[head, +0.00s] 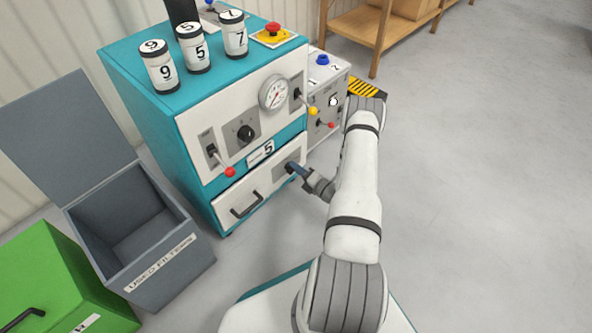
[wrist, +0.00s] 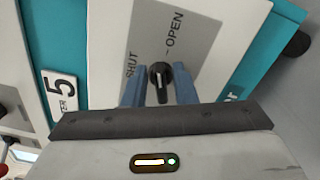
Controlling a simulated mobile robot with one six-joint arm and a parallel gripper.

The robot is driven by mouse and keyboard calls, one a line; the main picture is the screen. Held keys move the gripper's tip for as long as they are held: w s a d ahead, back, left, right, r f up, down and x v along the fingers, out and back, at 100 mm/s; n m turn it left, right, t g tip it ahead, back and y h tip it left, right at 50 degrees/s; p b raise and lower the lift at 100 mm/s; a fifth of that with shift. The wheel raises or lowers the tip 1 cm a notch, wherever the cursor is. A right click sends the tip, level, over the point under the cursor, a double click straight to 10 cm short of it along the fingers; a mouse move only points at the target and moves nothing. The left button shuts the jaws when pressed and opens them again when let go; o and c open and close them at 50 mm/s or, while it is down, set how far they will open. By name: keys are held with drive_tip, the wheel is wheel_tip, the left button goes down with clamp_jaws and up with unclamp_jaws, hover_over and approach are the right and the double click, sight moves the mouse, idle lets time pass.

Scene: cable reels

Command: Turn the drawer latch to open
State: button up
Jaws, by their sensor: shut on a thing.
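The drawer latch (wrist: 159,76) is a small black knob with a pale pointer line, on a grey plate (wrist: 197,45) marked SHUT and OPEN. In the wrist view, the blue fingers of my gripper (wrist: 159,90) stand on either side of the knob and are shut on it. The pointer is roughly upright in the picture, between the two words. In the head view, my gripper (head: 298,170) reaches the right end of the white drawer front (head: 225,206), largely hiding the latch. The drawer has a black handle (head: 245,205) and sits closed in the teal cabinet (head: 145,105).
Numbered canisters (head: 196,50) and a red emergency button (head: 273,29) stand on the cabinet top. A grey USED FILTERS bin (head: 175,275) with its lid raised and a green box (head: 60,280) are at the left. A grey unit (head: 328,85) adjoins the cabinet. Floor at the right is clear.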

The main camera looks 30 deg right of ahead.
drive_tip(key=m, duration=0.3)
drive_tip(key=shift+s+a+f+m, duration=0.15)
drive_tip(key=shift+a+f+m, duration=0.2)
drive_tip(key=shift+f+m, duration=0.05)
idle(0.5)
drive_tip(key=o, duration=0.7)
drive_tip(key=shift+d+r, duration=0.1)
drive_tip(key=p+v, duration=0.2)
drive_tip(key=v, duration=0.5)
drive_tip(key=shift+s+d, duration=0.2)
drive_tip(key=shift+s, duration=0.1)
